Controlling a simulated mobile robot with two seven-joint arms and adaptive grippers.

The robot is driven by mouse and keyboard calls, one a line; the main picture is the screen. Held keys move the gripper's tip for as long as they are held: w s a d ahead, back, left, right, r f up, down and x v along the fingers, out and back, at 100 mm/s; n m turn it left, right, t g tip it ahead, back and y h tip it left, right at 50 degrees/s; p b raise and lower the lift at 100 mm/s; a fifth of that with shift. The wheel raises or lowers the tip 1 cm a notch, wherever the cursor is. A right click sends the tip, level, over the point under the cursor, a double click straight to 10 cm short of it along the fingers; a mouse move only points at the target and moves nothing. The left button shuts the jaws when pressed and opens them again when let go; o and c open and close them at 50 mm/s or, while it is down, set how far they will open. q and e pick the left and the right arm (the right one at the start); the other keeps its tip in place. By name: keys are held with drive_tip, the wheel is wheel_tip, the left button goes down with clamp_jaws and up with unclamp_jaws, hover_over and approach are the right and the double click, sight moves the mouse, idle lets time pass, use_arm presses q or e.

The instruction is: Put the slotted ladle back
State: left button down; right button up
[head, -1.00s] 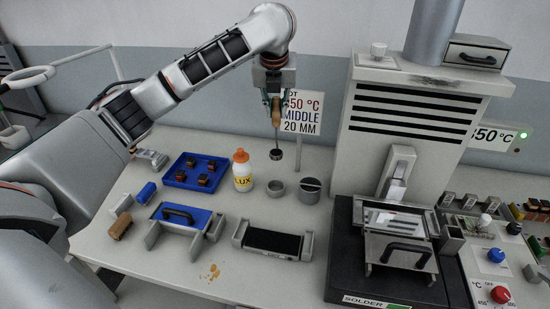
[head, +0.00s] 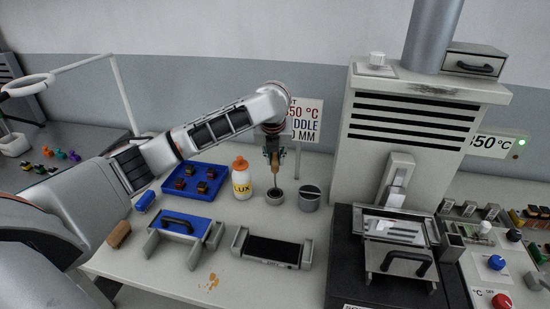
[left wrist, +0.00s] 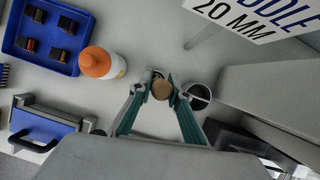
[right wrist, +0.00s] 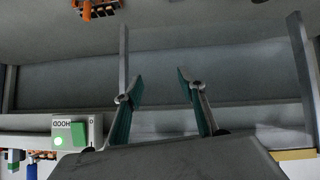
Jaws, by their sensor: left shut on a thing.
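My left gripper (head: 272,158) is shut on the wooden handle of the slotted ladle (head: 274,172). The ladle hangs upright, and its lower end is at the mouth of the small grey cup (head: 275,199). The ladle's bowl is mostly hidden, so I cannot tell how deep it sits or whether it touches the cup. In the left wrist view the round handle end (left wrist: 162,89) shows between the fingertips. My right gripper (right wrist: 158,82) shows only in the right wrist view, open and empty.
A larger grey pot (head: 310,199) stands just right of the cup. A white bottle with an orange cap (head: 241,182) stands close on the left. A blue tray (head: 194,182) lies further left. The solder machine (head: 410,150) rises on the right. A black-topped fixture (head: 271,250) lies in front.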

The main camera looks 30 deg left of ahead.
drive_tip(key=shift+d, duration=0.25)
use_arm(q)
drive_tip(key=c, duration=1.9)
unclamp_jaws()
drive_tip(key=shift+f, duration=0.1)
use_arm(e)
drive_tip(key=shift+f, duration=0.1)
use_arm(q)
drive_tip(key=shift+r, duration=0.35)
drive_tip(key=v, duration=1.1)
drive_tip(key=shift+s+r, duration=0.25)
use_arm(e)
drive_tip(key=shift+a, duration=0.1)
use_arm(q)
drive_tip(key=shift+d, duration=0.1)
